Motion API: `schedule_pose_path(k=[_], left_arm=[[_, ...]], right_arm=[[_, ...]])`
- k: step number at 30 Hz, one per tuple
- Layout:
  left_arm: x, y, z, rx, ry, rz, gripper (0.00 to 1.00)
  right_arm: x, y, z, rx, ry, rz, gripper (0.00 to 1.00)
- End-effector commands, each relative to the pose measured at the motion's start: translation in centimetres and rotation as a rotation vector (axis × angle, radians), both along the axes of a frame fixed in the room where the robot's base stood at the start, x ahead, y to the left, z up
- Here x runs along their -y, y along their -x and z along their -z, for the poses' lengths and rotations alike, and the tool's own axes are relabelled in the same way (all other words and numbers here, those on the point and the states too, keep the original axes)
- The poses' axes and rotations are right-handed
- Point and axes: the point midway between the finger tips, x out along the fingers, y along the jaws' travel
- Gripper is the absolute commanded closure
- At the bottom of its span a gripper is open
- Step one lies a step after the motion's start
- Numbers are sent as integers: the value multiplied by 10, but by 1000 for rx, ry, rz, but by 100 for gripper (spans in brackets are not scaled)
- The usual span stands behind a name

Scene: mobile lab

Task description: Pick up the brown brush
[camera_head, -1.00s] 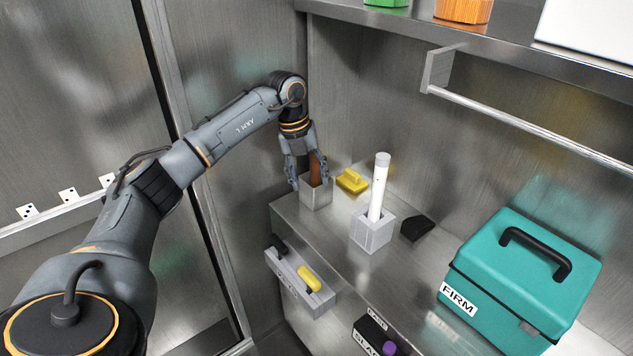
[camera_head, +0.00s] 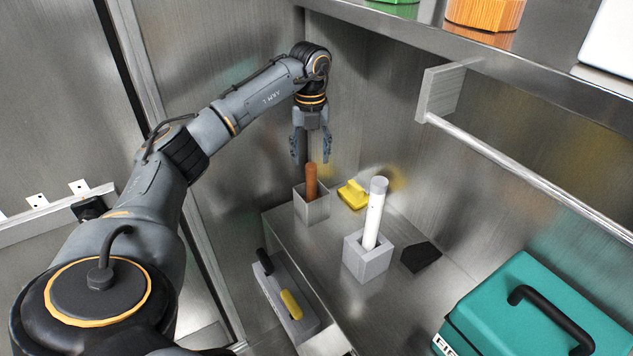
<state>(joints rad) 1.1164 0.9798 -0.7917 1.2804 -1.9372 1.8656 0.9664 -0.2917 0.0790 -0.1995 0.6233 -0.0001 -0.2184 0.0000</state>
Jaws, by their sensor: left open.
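The brown brush (camera_head: 311,181) stands upright in a square grey holder (camera_head: 313,210) at the far left of the metal counter. Only its upper part shows; the lower end is hidden inside the holder. My right gripper is not in view.
A yellow block-shaped item (camera_head: 353,195) lies right of the holder. A white tube (camera_head: 374,215) stands in a grey block (camera_head: 367,261), beside a black wedge (camera_head: 421,257). A teal case (camera_head: 525,305) sits at right. A shelf (camera_head: 480,42) and rail (camera_head: 530,170) overhang.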

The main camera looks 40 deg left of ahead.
Motion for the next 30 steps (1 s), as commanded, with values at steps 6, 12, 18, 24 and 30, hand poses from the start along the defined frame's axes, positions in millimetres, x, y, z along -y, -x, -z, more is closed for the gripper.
schedule_pose_path(k=[6,12,18,24,30], left_arm=[[1,0,25,-4,0,0,46],[1,-1,55,-2,1,0,46],[1,-1,64,1,-1,1,46],[1,-1,64,1,0,1,60],[1,-1,63,1,0,1,100]], right_arm=[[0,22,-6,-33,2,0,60],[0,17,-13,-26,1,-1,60],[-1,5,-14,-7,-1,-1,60],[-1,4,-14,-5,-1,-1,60],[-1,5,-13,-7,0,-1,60]])
